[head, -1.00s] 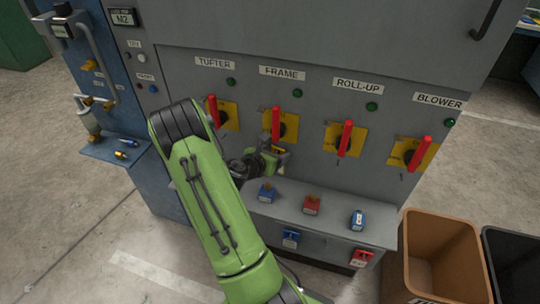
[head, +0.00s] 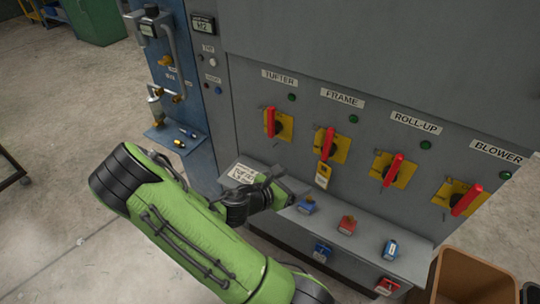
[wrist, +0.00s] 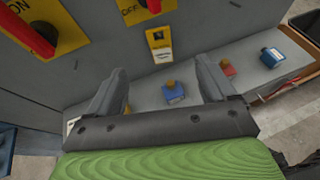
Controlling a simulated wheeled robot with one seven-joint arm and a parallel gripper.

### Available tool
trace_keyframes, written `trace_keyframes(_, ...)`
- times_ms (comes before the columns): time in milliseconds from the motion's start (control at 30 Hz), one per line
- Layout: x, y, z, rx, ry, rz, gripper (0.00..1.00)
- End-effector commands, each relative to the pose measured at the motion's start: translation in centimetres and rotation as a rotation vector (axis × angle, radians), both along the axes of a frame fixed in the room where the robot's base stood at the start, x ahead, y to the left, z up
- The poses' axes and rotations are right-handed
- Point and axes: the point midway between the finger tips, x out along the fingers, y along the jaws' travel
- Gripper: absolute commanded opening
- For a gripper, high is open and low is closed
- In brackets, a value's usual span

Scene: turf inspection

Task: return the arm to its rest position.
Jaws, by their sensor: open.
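My green arm with its black wrist reaches in from the bottom of the head view. My gripper (head: 292,188) is just above the left part of the grey ledge (head: 375,230), in front of the cabinet. In the wrist view my gripper (wrist: 160,88) has its two grey fingers spread wide, with nothing held between them. A blue padlock (wrist: 173,93) shows beyond the fingers on the ledge. It also shows in the head view (head: 306,205), just right of my gripper.
Red-handled switches (head: 329,142) line the cabinet, with a yellow tag (head: 322,175) under FRAME. A red padlock (head: 347,225) and another blue one (head: 390,250) lie on the ledge. A brown bin (head: 470,280) stands lower right. Open floor (head: 50,220) lies left.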

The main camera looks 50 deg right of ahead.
Motion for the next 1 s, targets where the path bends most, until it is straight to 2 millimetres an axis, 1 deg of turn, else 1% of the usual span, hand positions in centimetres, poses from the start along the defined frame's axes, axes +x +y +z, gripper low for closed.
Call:
trace_keyframes(300,0.0,0.1,-0.1,0.006,-0.012,-0.007,0.84)
trace_keyframes(367,-0.1,0.5,-0.1,0.032,-0.065,-0.039,0.84)
trace_keyframes(467,0.0,2.3,0.1,0.139,-0.267,-0.165,0.84)
trace_keyframes(500,0.1,3.4,0.2,0.2,-0.372,-0.236,0.84)
trace_keyframes(567,0.5,5.5,0.7,0.299,-0.527,-0.347,0.84)
trace_keyframes(600,0.8,7.0,1.2,0.367,-0.622,-0.422,0.84)
trace_keyframes(667,1.3,9.3,2.3,0.471,-0.756,-0.529,0.84)
trace_keyframes(700,1.6,10.9,3.4,0.542,-0.839,-0.598,0.84)
trace_keyframes(767,2.0,13.4,5.2,0.65,-0.947,-0.696,0.84)
trace_keyframes(800,2.2,15.1,6.7,0.721,-1.011,-0.755,0.84)
trace_keyframes(867,2.1,17.5,9.2,0.823,-1.094,-0.837,0.84)
trace_keyframes(900,1.8,19.0,10.9,0.89,-1.141,-0.884,0.84)
trace_keyframes(933,1.4,20.2,12.2,0.937,-1.173,-0.916,0.84)
trace_keyframes(1000,0.2,22.5,15.1,1.036,-1.236,-0.98,0.84)
